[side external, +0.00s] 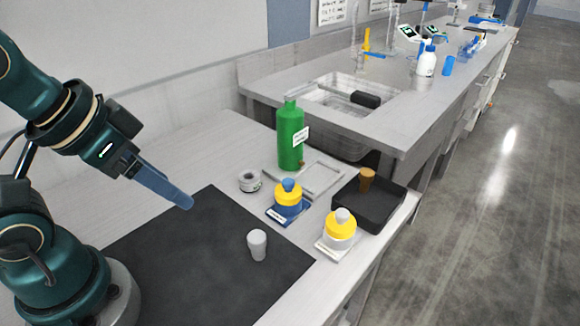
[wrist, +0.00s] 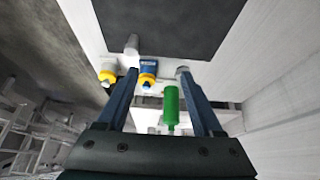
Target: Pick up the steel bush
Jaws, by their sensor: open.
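Two small grey pieces could be the steel bush, and I cannot tell for sure which. One is a plain, slightly tapered light grey cylinder (side external: 257,245), standing upright on the dark mat; it also shows in the wrist view (wrist: 131,45). The other is a short grey ring with a dark hole (side external: 249,181), on the bench beyond the mat's far edge. My gripper (side external: 187,203) is above the mat, left of both pieces and apart from them. In the wrist view its two fingers (wrist: 158,74) are spread with nothing held between them.
The dark mat (side external: 190,260) is otherwise clear. Beyond it stand a blue-and-yellow piece (side external: 288,197), a white-and-yellow piece (side external: 340,228), a green bottle (side external: 291,137) and a black tray (side external: 385,215) holding an orange-brown stopper (side external: 367,179). The bench edge and a sink (side external: 345,95) lie beyond.

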